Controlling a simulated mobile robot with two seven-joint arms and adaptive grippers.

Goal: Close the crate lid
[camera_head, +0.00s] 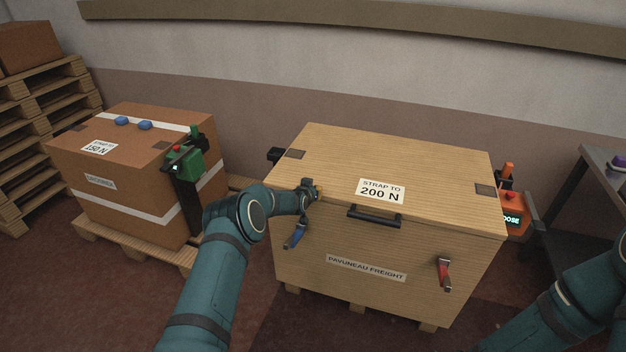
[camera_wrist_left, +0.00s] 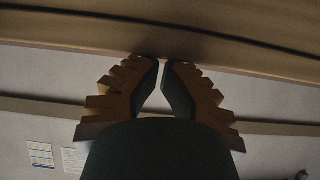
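The wooden crate (camera_head: 340,290) stands on the floor in the middle of the head view. Its lid (camera_head: 390,160) lies over the top and looks level; I cannot tell whether a thin gap is left under its front edge. A black handle (camera_head: 374,216) is on the front. A blue-handled latch (camera_head: 295,237) hangs at the left and a red-handled latch (camera_head: 444,273) at the right. My left gripper (camera_head: 313,188) is at the front left edge of the lid. In the left wrist view its fingertips (camera_wrist_left: 160,60) are nearly together just under a wooden edge, with nothing visible between them.
A strapped brown carton (camera_head: 80,160) with a green device (camera_head: 185,163) stands on a pallet at left. Stacked pallets (camera_head: 40,130) are behind it. An orange device (camera_head: 514,215) sits at the crate's right side, near a grey table (camera_head: 600,160). My right arm is at lower right.

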